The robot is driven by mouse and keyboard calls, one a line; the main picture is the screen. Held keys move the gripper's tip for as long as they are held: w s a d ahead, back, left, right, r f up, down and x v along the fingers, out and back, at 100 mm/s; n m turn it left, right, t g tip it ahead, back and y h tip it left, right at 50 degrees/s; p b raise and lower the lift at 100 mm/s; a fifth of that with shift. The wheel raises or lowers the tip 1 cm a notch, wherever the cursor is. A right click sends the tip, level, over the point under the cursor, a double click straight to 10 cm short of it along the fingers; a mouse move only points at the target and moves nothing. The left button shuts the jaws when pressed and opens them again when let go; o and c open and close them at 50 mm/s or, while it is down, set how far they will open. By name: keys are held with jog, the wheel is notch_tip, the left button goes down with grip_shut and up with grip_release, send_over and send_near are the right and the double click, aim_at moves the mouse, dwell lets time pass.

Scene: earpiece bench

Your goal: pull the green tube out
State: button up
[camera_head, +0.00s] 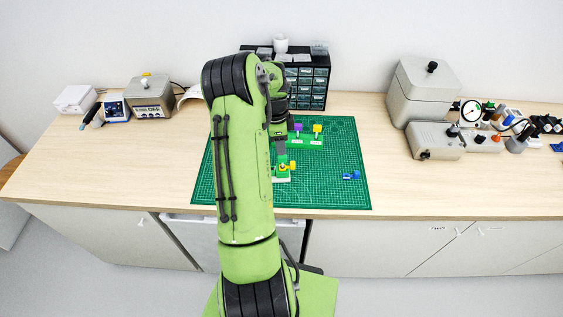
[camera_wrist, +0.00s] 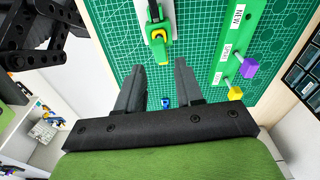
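A green tube-like piece (camera_wrist: 158,36) with a yellow part and a dark end sits on a pale block (camera_wrist: 146,22) in the wrist view. In the head view a green piece with yellow on it (camera_head: 283,166) shows beside my arm, partly hidden. My gripper (camera_wrist: 160,68) is open, its two dark fingers spread apart with nothing between them. The green piece's near end lies just beyond the fingertips, roughly in line with the gap; I cannot tell the height difference.
A green labelled strip (camera_head: 309,141) holds pegs with a purple cube (camera_head: 299,127) and a yellow cube (camera_head: 317,128). A small blue piece (camera_head: 351,175) lies on the green cutting mat (camera_head: 340,195). A drawer cabinet (camera_head: 310,85) stands behind. The mat's right part is mostly clear.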

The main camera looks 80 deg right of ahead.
jog(key=f+b, duration=0.1)
jog(key=f, duration=0.1)
jog(key=f+b, duration=0.2)
jog(key=f, duration=0.1)
jog(key=shift+s+f, duration=0.2)
jog(key=shift+f, duration=0.15)
jog(key=shift+r, duration=0.1)
jog(key=shift+r, duration=0.1)
grip_shut()
jog(key=shift+r, duration=0.15)
jog(key=shift+r+p, duration=0.8)
jog(key=shift+r, duration=0.4)
jog(key=shift+r, duration=0.3)
jog(key=shift+r+p, duration=2.05)
jog(key=shift+r, duration=0.85)
